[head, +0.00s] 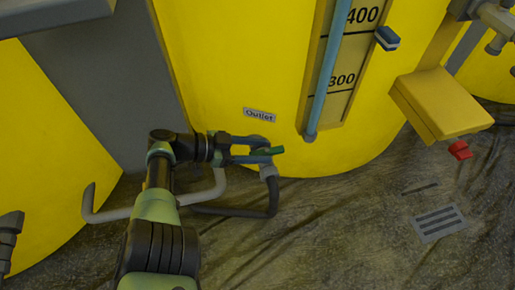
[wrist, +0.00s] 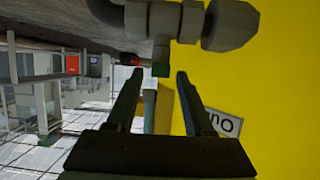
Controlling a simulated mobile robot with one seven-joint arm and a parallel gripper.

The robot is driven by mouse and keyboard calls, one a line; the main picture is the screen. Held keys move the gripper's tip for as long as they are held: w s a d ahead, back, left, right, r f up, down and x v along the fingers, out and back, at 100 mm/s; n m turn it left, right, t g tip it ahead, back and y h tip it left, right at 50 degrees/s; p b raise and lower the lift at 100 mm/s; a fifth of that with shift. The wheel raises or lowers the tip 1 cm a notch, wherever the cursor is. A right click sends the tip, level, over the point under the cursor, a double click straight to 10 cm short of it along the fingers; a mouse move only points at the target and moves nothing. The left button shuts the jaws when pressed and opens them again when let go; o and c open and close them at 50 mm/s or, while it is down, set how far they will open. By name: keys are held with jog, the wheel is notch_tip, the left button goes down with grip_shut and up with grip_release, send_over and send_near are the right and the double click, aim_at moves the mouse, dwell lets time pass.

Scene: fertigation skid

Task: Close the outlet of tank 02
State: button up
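The yellow tank (head: 215,75) stands in front of me with an "Outlet" label (head: 259,114) low on its wall; its number does not show. My gripper (head: 268,150) is at the handle, fingers pointing right in the head view. The grey fitting (wrist: 232,25) lies just beyond.
Grey pipes (head: 240,211) run low beside the tank. A level gauge (head: 345,60) with a blue tube rises right of the label. A yellow box (head: 440,100) with a red part (head: 460,149) is at the right. A floor drain (head: 439,222) lies on open ground.

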jog(key=v, duration=1.3)
jog(key=shift+b, duration=0.45)
